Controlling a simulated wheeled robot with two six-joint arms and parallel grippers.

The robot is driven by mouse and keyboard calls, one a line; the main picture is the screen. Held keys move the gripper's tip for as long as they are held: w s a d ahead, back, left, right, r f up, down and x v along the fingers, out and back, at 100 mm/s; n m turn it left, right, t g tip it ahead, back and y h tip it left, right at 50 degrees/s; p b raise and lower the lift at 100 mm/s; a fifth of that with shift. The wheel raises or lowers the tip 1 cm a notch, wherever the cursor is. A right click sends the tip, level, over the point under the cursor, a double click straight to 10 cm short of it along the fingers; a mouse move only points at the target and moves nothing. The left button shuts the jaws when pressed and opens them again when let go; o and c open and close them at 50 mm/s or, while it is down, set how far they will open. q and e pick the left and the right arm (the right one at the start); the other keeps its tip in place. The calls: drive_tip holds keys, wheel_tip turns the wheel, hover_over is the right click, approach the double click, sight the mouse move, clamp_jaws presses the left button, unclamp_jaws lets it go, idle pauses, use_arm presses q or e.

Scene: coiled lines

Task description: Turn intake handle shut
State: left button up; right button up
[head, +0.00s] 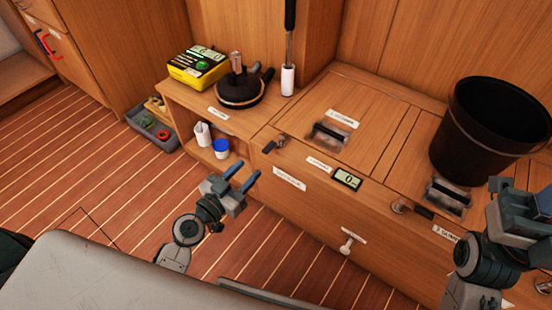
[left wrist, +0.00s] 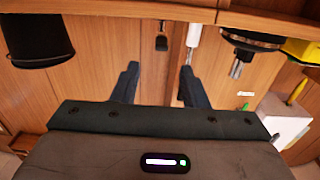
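I cannot read the small labels, so I cannot tell for sure which handle is the intake one. A dark lever on a metal fitting (head: 275,143) sits at the front left edge of the wooden bench. A second lever (head: 412,208) sits at the front edge farther right, and a white T-shaped knob (head: 347,244) is on the front panel. My left gripper (head: 242,178) is open and empty, in front of the bench and apart from all of them. Its parted fingers (left wrist: 158,85) show in the left wrist view. My right gripper (head: 522,198) is at the right edge, partly cut off.
A black bucket (head: 488,128) stands at the bench's right. A round black pump (head: 241,90) and a yellow box (head: 198,68) are at its left end. A white cup and a blue-topped cup (head: 221,148) sit in the shelf below.

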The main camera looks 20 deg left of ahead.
sight(264, 152)
use_arm(q)
drive_tip(key=p+x, duration=0.1)
drive_tip(key=x, duration=0.9)
drive_tip(key=shift+w, duration=0.35)
clamp_jaws()
